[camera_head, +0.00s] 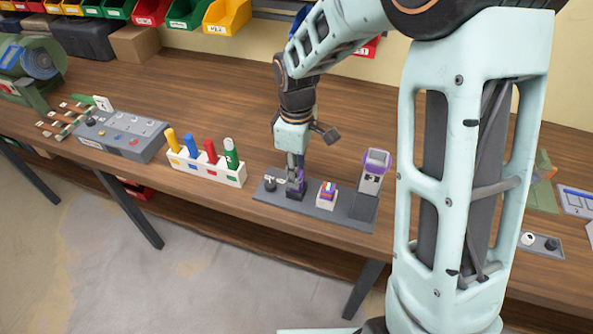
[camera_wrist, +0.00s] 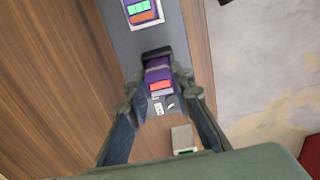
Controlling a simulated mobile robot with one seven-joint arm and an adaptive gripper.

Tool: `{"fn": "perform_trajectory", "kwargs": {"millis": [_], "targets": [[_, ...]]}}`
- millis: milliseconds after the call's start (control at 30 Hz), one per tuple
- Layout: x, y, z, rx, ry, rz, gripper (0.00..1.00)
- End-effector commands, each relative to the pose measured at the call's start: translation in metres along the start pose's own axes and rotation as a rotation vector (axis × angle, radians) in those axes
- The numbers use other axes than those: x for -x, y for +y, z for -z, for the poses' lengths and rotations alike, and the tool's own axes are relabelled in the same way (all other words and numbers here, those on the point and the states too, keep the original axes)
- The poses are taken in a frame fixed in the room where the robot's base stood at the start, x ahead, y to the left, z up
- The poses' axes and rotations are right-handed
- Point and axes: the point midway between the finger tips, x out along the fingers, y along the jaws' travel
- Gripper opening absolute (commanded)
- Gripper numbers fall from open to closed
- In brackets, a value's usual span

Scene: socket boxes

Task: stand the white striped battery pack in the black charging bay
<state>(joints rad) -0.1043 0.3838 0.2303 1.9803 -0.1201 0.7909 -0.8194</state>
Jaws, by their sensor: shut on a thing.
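My gripper (camera_head: 295,172) points down over the grey charging board, with its fingers shut on a battery pack. In the wrist view the pack (camera_wrist: 158,75) is purple with a red label on top; its white stripes are not clear there. The black charging bay (camera_head: 295,195) is directly under the gripper. In the wrist view its black wall (camera_wrist: 157,53) rises at the far side of the pack. The pack looks upright at the bay; how deep it sits is hidden by the fingers.
A grey post with a purple-rimmed head (camera_head: 375,163) stands at the board's right end. A white rack (camera_head: 206,169) with several colored cylinders stands to the left.

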Motion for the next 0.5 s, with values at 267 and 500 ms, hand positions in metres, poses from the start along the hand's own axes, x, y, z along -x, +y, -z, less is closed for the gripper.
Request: {"fn": "perform_trajectory", "kwargs": {"millis": [267,500], "targets": [[-0.0007,0.0001,0.0001,0.000,0.000,0.000,0.02],[-0.0081,0.0001,0.0000,0.000,0.000,0.000,0.02]]}}
